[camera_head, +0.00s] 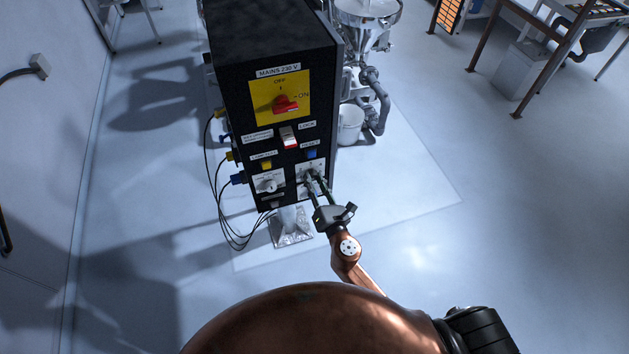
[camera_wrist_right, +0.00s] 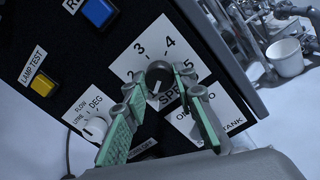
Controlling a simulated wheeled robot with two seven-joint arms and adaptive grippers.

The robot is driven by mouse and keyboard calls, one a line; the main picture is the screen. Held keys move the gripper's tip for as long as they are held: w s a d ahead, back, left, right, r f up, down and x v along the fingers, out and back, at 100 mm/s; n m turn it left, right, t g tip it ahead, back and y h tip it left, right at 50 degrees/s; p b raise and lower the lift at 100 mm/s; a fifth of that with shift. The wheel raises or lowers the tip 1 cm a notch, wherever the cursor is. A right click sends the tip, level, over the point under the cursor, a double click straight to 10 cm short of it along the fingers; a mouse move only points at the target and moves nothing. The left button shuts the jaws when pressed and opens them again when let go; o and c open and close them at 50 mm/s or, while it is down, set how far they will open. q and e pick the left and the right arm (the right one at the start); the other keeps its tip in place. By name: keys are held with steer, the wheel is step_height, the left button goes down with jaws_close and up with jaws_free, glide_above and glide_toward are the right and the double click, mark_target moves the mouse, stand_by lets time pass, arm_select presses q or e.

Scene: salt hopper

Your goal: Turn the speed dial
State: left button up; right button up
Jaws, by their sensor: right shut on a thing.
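The speed dial (camera_wrist_right: 159,75) is a small dark round knob with a white mark. It sits on a white plate with numbers around it and the label SPEED, partly hidden by my fingers. In the head view its white plate (camera_head: 309,168) is at the lower right of the black panel. My right gripper (camera_head: 314,181) reaches it from the front. In the right wrist view the green-padded fingers of this gripper (camera_wrist_right: 158,82) are on either side of the knob, shut on it. The white mark is on the knob's lower side; I cannot read the exact setting. My left gripper is not in view.
The black cabinet (camera_head: 268,45) carries a red mains switch (camera_head: 285,104) on yellow, a red-and-white lock switch (camera_head: 289,138), a yellow lamp-test button (camera_wrist_right: 42,85), a blue button (camera_wrist_right: 99,12) and a white flow knob (camera_wrist_right: 95,128). Cables hang at its left.

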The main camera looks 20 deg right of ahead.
jaws_close()
steer(key=shift+m, duration=0.4)
steer(key=shift+f+m+b, duration=0.1)
steer(key=shift+m+b, duration=0.55)
steer(key=shift+m, duration=0.25)
steer(key=m+b, duration=0.1)
steer(key=m, duration=0.1)
steer(key=shift+m, duration=0.4)
steer(key=m+b, duration=0.1)
steer(key=m, duration=0.2)
steer(key=shift+m, duration=1.8)
